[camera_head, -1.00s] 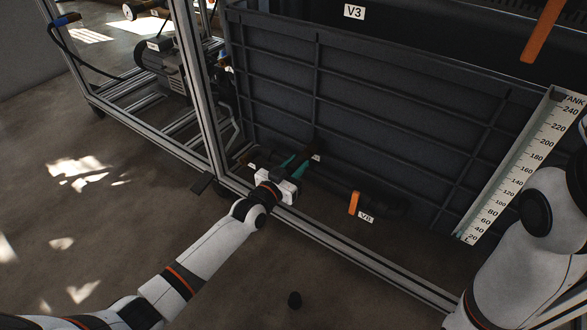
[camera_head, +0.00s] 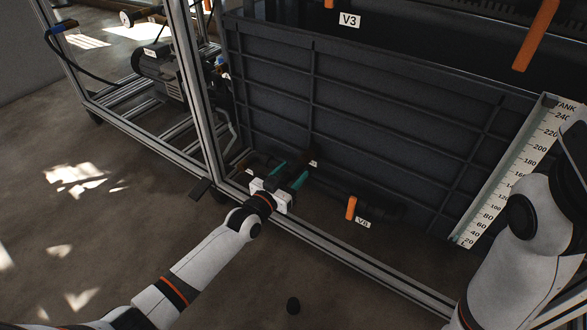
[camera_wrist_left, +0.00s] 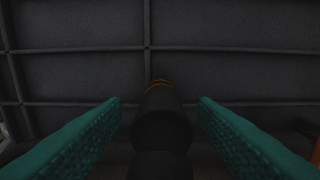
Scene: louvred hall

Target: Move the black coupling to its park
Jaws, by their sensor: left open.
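A black cylindrical part that looks like the coupling (camera_wrist_left: 160,125) stands between my left fingers in the left wrist view, with a brass-coloured ring at its far end. My left gripper (camera_head: 290,174) reaches over the frame's lower rail to the foot of the dark tank. Its teal fingers are open, one on each side of the part, and gaps show in the left wrist view (camera_wrist_left: 160,108). In the head view the part is dark and hard to separate from the pipework. The park cannot be identified for certain. My right arm shows at the right; its gripper is out of view.
The ribbed tank wall (camera_head: 400,130) rises behind the gripper. An orange valve handle (camera_head: 351,208) with label V8 (camera_head: 363,222) is to the right. The aluminium rail (camera_head: 340,254) runs in front.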

